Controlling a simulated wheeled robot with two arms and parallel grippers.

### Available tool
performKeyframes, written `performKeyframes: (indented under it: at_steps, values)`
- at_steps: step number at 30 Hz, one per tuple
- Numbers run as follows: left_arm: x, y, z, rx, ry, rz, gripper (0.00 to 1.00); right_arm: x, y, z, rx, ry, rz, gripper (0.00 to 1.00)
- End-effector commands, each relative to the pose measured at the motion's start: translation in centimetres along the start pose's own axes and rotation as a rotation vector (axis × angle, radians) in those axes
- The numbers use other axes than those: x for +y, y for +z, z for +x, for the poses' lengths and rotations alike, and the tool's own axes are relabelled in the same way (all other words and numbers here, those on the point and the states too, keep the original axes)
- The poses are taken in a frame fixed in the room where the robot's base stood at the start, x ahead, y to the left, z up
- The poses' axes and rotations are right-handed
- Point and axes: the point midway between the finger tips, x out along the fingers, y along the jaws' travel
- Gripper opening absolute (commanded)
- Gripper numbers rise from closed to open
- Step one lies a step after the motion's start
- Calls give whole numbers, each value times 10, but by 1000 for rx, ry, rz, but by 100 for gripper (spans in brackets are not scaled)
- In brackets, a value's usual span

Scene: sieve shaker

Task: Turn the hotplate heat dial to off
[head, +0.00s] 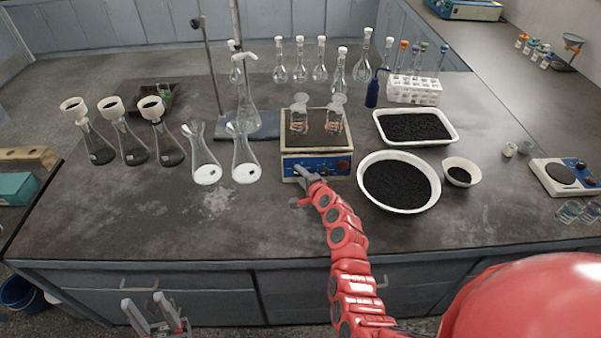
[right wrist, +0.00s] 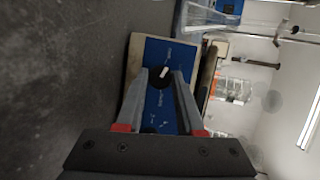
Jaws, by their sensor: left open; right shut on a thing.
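The hotplate (head: 317,165) stands in the middle of the dark bench, with a blue front panel that also shows in the right wrist view (right wrist: 170,52). My right gripper (head: 303,175) is at the left part of this panel and largely hides the dial there. In the right wrist view, the black dial (right wrist: 160,82) with a white mark sits between the two fingertips, and the gripper is shut on it. The panel lettering is too small to read. A second knob (head: 343,166) is at the panel's right. My left gripper (head: 157,312) is open and empty, low in front of the bench.
Two glass vessels (head: 335,118) stand on the hotplate. Flasks with white powder (head: 245,172) stand to its left. A round bowl (head: 425,202) and a rectangular tray (head: 450,138) of black grains lie to its right. The bench front-left is clear.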

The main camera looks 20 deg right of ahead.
Motion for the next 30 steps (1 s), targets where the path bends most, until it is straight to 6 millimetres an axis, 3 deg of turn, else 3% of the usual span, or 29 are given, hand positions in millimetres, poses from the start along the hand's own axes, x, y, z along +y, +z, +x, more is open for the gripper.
performKeyframes:
  at_steps: [9, 25, 26, 30]
  values:
    - [0, -1, 7, 0, 0, 0, 45, -2, 0, 0, -5, 44, -112, 0]
    - [0, -1, 8, 0, 0, 0, 45, -1, 1, 0, -7, 53, -134, 0]
    - [0, -1, 8, 0, 0, 0, 45, -1, 1, 0, -7, 53, -134, 39]
    - [0, -1, 8, 0, 0, 0, 45, -1, 0, 0, -6, 53, -134, 64]
